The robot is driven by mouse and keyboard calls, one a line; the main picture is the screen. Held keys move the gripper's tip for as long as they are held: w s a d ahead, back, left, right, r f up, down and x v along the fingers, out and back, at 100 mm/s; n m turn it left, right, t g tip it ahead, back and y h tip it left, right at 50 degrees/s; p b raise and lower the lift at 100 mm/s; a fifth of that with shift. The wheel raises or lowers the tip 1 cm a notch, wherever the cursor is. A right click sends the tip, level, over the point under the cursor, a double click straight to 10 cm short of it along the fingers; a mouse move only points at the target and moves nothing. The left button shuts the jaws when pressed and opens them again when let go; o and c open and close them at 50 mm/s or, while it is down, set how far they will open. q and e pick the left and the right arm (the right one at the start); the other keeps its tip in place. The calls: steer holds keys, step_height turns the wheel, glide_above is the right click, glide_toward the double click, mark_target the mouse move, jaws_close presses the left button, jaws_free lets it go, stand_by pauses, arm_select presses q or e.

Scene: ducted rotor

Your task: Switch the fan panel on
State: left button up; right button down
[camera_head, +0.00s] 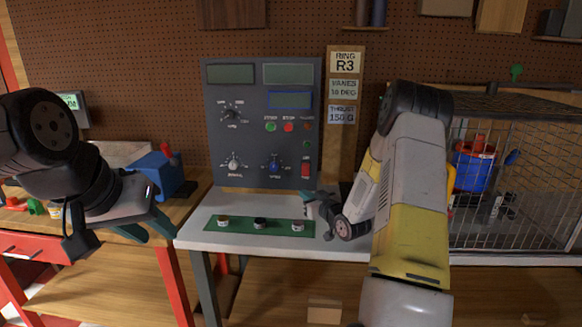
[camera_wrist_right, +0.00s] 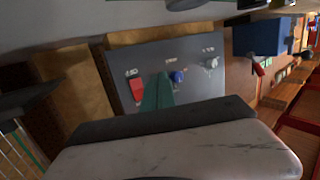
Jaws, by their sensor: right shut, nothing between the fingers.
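The grey fan panel (camera_head: 262,120) stands upright at the back of the white table. It carries dark displays, several knobs, green and red buttons, and a red switch (camera_head: 306,168) at its lower right. The red switch also shows in the right wrist view (camera_wrist_right: 137,88), beside the blue knob (camera_wrist_right: 178,77). My right gripper (camera_head: 308,197) is shut and empty, just below the red switch in the head view. Its teal fingers (camera_wrist_right: 157,92) appear between switch and blue knob in the wrist view; contact cannot be told. My left gripper (camera_head: 147,227) looks open and empty, left of the white table.
A green mat (camera_head: 240,228) with several small jars lies before the panel. A wire cage (camera_head: 510,190) stands at the right. A blue vise-like block (camera_head: 160,172) sits on the left bench. A sign board (camera_head: 344,140) is right of the panel.

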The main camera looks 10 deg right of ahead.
stand_by(0.3)
glide_toward(302, 169)
steer(key=shift+a+f+x, duration=0.15)
steer(key=shift+f+x, duration=0.05)
steer(key=shift+x, duration=1)
steer(key=shift+a+f+x, duration=0.2)
steer(key=shift+x, duration=1.05)
steer(key=shift+r, duration=0.1)
steer(key=shift+w+d, duration=0.1)
steer(key=shift+w, duration=0.05)
steer(key=shift+w+d+r, duration=0.1)
steer(key=shift+w+r, duration=0.15)
steer(key=shift+w, duration=0.15)
stand_by(0.9)
steer(key=shift+s, duration=0.1)
steer(key=shift+s+f, duration=0.3)
steer(key=shift+s, duration=0.4)
steer(key=shift+a, duration=0.25)
